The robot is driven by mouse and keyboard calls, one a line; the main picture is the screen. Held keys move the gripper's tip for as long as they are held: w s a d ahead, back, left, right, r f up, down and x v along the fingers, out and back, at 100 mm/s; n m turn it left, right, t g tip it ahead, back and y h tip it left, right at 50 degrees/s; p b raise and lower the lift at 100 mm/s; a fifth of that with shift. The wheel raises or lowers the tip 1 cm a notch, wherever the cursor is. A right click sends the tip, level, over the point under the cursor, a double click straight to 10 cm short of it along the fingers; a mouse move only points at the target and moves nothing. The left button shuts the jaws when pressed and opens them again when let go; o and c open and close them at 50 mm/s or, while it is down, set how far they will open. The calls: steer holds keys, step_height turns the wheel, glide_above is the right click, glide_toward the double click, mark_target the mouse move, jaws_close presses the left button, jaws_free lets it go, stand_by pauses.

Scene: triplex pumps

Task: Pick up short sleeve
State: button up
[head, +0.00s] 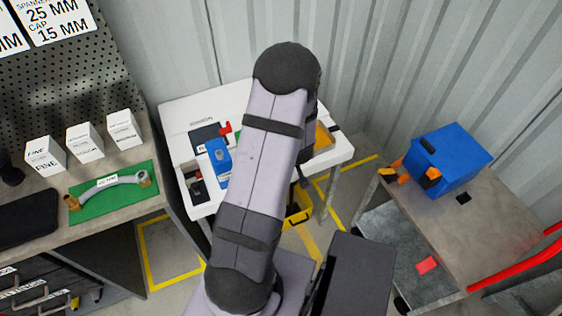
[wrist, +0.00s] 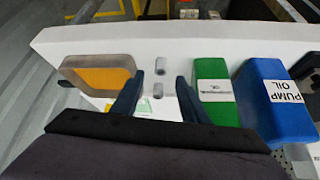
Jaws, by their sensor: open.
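In the wrist view, my gripper (wrist: 157,78) is open, with its two dark fingers apart over the white table (wrist: 215,40). Two small grey cylindrical pieces show between and just beyond the fingertips: an upper one (wrist: 161,70) and a lower one (wrist: 158,90). They look like sleeves, but I cannot tell for certain which is the short sleeve. The gripper holds nothing. In the head view my arm covers the gripper and the sleeves.
An orange tray with a grey rim (wrist: 100,74) lies left of the fingers. A green container (wrist: 214,90) and a blue pump oil container (wrist: 272,100) stand close on the right. In the head view a blue box (head: 447,160) sits on a cart at right.

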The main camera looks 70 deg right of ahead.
steer(key=shift+x, duration=2.5)
steer(key=shift+r, duration=0.1)
jaws_close()
